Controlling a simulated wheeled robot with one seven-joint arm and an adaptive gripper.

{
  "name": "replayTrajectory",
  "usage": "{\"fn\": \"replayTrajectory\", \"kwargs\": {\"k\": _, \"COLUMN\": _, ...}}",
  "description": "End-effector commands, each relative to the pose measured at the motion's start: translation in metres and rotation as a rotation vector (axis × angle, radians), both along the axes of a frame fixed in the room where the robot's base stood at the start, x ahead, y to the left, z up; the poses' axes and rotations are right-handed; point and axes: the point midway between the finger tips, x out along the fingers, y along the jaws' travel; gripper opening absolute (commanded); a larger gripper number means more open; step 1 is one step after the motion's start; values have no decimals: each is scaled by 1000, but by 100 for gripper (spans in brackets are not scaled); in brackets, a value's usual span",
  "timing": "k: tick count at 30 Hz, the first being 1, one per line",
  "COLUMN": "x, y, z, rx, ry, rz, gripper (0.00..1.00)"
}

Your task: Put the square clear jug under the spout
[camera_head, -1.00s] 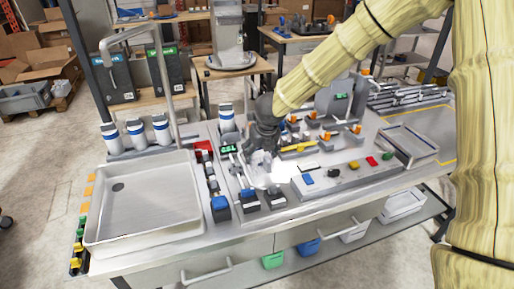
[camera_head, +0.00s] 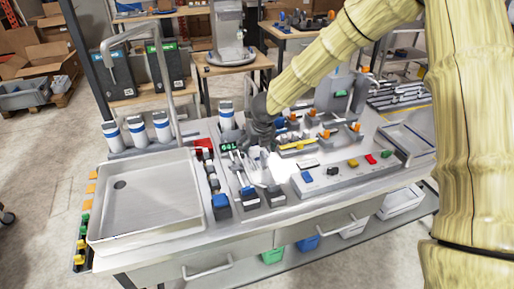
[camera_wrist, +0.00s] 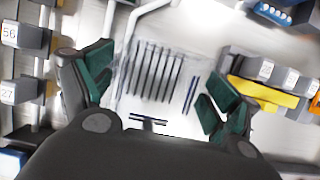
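My gripper (camera_wrist: 158,88) shows in the wrist view with its two green-padded fingers spread wide apart. In the head view, my gripper (camera_head: 262,150) is low over the middle of the bench. I cannot make out a clear outline of the square clear jug; see-through surfaces and glare near the gripper make it hard to tell. A slotted grate (camera_wrist: 155,72) shows between the fingers in the wrist view. A pale bent pipe (camera_wrist: 110,45) runs beside the left finger; I cannot tell whether it is the spout.
A sink basin (camera_head: 150,205) fills the bench's left. White bottles (camera_head: 137,131) stand behind it. Blue-topped blocks (camera_head: 221,203) stand along the front of the middle. A panel with coloured buttons (camera_head: 345,170) lies to the right. A yellow item (camera_wrist: 265,94) is close to the right finger.

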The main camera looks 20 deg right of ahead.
Motion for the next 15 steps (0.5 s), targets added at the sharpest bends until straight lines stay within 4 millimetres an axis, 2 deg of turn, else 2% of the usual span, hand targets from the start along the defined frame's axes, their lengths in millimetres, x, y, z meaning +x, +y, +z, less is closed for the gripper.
{"fn": "replayTrajectory", "kwargs": {"k": 9, "x": 0, "y": 0, "z": 1, "rx": 0, "ry": 0, "rz": 0, "gripper": 92}}
{"fn": "replayTrajectory", "kwargs": {"k": 15, "x": -3, "y": -1, "z": 13, "rx": 0, "ry": -2, "rz": -1, "gripper": 92}}
